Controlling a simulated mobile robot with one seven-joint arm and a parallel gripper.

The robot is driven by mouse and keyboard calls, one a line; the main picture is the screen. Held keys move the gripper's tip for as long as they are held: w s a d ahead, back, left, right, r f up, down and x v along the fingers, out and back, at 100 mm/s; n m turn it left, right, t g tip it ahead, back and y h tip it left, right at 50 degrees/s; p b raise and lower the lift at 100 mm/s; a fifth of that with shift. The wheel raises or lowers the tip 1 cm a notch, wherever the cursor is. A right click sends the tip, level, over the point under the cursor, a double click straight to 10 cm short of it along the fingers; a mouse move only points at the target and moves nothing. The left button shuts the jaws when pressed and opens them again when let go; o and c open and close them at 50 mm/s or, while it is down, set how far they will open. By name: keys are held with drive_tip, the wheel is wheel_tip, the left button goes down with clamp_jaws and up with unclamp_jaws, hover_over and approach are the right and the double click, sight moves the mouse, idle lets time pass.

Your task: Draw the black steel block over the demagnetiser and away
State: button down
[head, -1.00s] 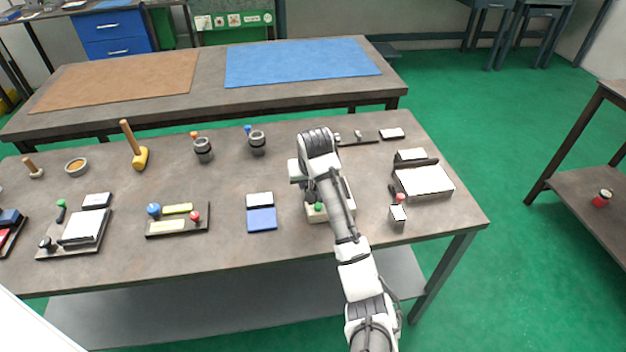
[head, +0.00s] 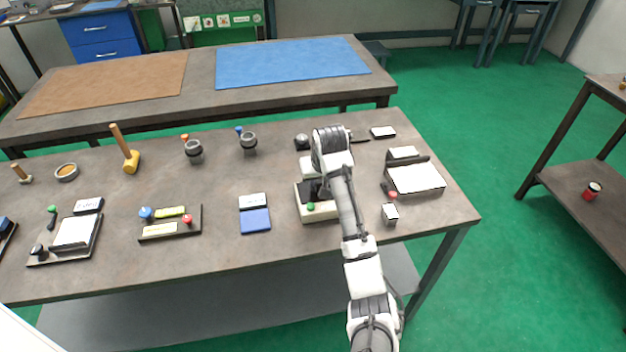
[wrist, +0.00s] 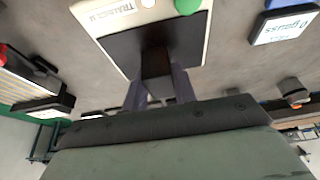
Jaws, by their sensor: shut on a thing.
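The demagnetiser is a cream box (head: 322,215) with a black top plate and a green button, right of centre on the near bench. In the wrist view the cream box (wrist: 108,22) fills the upper middle, with its black plate (wrist: 190,38) facing me. My gripper (wrist: 160,88) is shut on the black steel block (wrist: 155,62), a small dark piece seen between the fingers and in front of the plate. I cannot tell whether the block touches the plate. In the head view my arm hides the fingers and the block.
A gauss meter with a blue pad (head: 255,220) lies left of the demagnetiser. A small grey block-like piece (head: 390,212) and a white-topped tray (head: 415,178) stand to the right. A dark round item (head: 302,142) sits behind. Bare bench lies between the meter and demagnetiser.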

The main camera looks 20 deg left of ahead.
drive_tip(key=shift+w+d, duration=0.7)
drive_tip(key=shift+d, duration=0.35)
drive_tip(key=shift+w+d, duration=0.7)
drive_tip(key=shift+d, duration=0.3)
drive_tip(key=shift+r, duration=0.1)
wheel_tip(320, 180, up, 12)
